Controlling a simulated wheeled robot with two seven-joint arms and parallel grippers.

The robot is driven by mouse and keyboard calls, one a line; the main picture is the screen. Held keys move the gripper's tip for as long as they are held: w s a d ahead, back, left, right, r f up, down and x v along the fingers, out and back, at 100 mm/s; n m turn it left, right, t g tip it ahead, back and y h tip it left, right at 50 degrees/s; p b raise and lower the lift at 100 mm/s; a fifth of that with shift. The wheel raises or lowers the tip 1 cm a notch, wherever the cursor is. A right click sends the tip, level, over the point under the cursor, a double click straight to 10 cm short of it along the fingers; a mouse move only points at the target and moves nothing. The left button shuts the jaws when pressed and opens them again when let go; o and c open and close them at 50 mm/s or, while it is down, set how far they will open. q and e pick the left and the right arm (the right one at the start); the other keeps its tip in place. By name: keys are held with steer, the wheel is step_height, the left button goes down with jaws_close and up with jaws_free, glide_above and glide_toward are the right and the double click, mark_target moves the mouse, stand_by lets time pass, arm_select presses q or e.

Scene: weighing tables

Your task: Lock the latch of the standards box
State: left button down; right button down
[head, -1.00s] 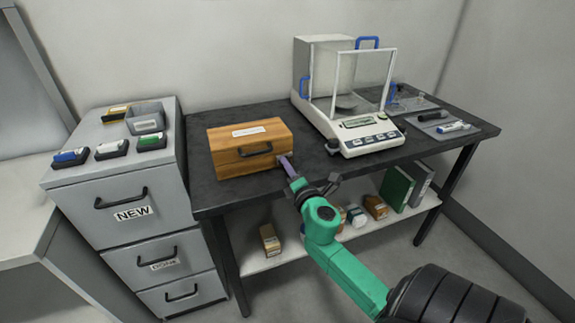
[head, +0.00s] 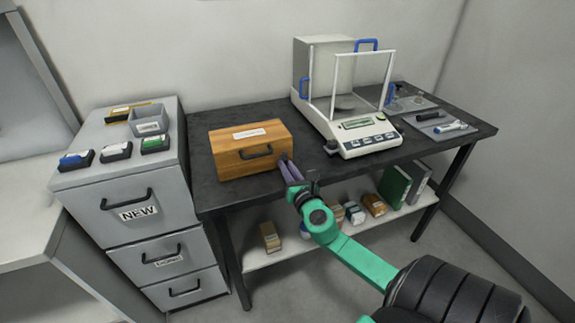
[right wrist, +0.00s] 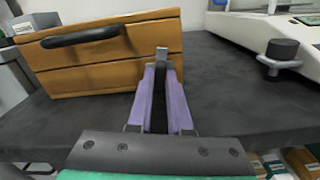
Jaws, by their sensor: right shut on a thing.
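The standards box (head: 230,156) is a closed wooden box with a dark handle and a white label on its lid, standing on the dark table. It also shows in the right wrist view (right wrist: 100,70). Its latch (right wrist: 162,54) is a small grey upright tab at the right part of the box's front. My right gripper (head: 286,162) has purple fingers at the box's front right corner. In the right wrist view its fingertips (right wrist: 161,68) are shut on the latch. The fingers hide the lower part of the latch. My left gripper is not in view.
A balance (head: 368,137) with a glass draft shield stands right of the box. A grey cabinet (head: 85,190) with small cases and a tray on top is at the left. The shelf (head: 262,258) below holds bottles, boxes and binders. Pens lie on a mat at the far right.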

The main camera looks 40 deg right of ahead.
steer(key=shift+n+p, duration=0.4)
steer(key=shift+n, duration=0.7)
steer(key=c, duration=1.1)
jaws_free()
steer(key=b+v, duration=0.3)
steer(key=v, duration=1.1)
steer(key=shift+s+a, duration=0.15)
steer(key=shift+s, duration=0.1)
